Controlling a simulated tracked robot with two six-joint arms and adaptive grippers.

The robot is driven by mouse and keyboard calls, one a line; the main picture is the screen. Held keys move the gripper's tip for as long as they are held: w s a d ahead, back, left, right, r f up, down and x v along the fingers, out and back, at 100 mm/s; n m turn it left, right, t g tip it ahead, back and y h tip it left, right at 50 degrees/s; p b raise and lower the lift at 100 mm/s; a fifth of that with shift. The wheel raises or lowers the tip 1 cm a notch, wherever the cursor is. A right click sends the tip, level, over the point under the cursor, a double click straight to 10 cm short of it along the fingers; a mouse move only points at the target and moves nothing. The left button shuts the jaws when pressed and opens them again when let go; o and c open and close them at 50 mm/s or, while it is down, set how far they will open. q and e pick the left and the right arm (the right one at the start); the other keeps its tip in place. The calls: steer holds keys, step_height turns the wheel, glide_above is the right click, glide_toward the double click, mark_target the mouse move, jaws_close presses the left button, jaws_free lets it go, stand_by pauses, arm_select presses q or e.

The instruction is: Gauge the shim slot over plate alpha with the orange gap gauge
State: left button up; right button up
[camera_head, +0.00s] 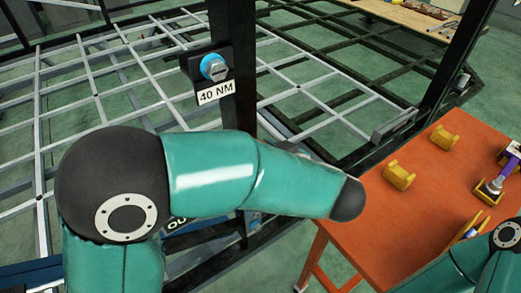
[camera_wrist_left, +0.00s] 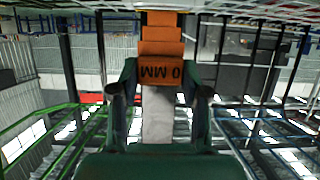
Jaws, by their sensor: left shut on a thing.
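The orange gap gauge (camera_wrist_left: 161,50) is a stepped block in the left wrist view, with dark upside-down lettering ending in "MM" and a pale grey handle (camera_wrist_left: 157,118) below. My left gripper (camera_wrist_left: 158,95) is shut on it, one dark finger on each side. I cannot make out the shim slot or plate alpha in either view. My right gripper is not in view; only part of that arm shows at lower right.
A dark post (camera_head: 235,75) carries a blue-ringed bolt (camera_head: 214,67) and a "40 NM" label (camera_head: 216,93). The light chassis grid (camera_head: 95,85) lies behind. An orange table (camera_head: 370,245) at right holds yellow cradles (camera_head: 399,175) and a purple-and-grey tool (camera_head: 497,182). Another label is partly covered by my arm.

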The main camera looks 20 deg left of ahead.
arm_select(q)
steer(key=p, duration=0.2)
steer(key=shift+p, duration=0.35)
stand_by(1.9)
steer(key=shift+f+b, duration=0.4)
steer(key=shift+f, duration=1.1)
stand_by(0.5)
stand_by(1.0)
steer(key=shift+r+p, duration=4.05)
steer(key=shift+p, duration=0.3)
